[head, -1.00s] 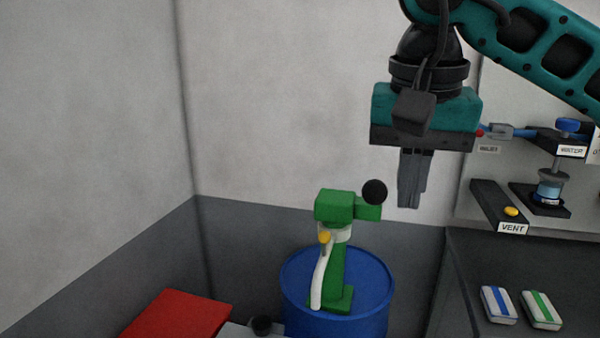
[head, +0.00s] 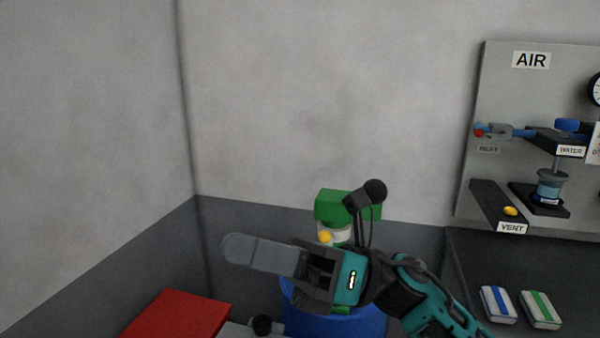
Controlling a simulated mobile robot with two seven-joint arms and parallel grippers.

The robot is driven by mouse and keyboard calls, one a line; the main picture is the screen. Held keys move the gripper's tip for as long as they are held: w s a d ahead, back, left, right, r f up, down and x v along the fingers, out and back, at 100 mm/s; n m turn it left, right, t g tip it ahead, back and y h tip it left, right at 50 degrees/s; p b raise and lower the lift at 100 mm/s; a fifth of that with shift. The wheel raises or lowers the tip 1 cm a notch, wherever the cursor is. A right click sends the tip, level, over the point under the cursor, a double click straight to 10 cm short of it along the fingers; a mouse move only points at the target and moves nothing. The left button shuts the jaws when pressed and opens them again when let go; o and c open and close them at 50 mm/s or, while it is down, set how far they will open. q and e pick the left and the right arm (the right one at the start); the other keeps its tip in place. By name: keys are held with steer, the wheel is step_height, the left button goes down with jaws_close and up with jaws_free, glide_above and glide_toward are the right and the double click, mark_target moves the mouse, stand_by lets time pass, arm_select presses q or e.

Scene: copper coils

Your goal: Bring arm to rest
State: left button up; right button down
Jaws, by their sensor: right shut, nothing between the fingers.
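My right gripper (head: 262,254) is in the lower middle of the head view, with its arm coming in from the lower right. It points left, its fingers are together, and it holds nothing. It hangs in front of the green device (head: 335,204) and the blue drum (head: 345,325), hiding the device's lower part and most of the drum top. I cannot tell whether it touches them. My left gripper is out of view.
A red box (head: 178,318) stands at the lower left. At right is a panel marked AIR (head: 520,95), with a VENT block (head: 500,208) and a blue-topped valve (head: 549,187). Below lie a blue-striped pack (head: 499,305) and a green-striped pack (head: 540,309). The upper middle is clear.

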steer(key=w+d+f+n+t+h, duration=0.4)
steer(key=d+f+n+t+h, duration=0.3)
steer(key=f+n+t, duration=0.8)
steer(key=w+d+f+n+t+h, duration=0.4)
steer(key=d+f+n+t+h, duration=0.3)
steer(key=n, duration=1.3)
steer(key=s+d+f+m+g+h, duration=0.3)
steer(key=s+f, duration=0.4)
steer(key=f, duration=0.3)
steer(key=s+d+f+m+g+h, duration=0.3)
steer(key=s+d+f+m, duration=0.2)
steer(key=f, duration=0.6)
steer(key=s+m, duration=0.2)
steer(key=m, duration=0.1)
steer(key=shift+s+d+f, duration=0.15)
steer(key=shift+s+d, duration=0.1)
steer(key=shift+w, duration=0.15)
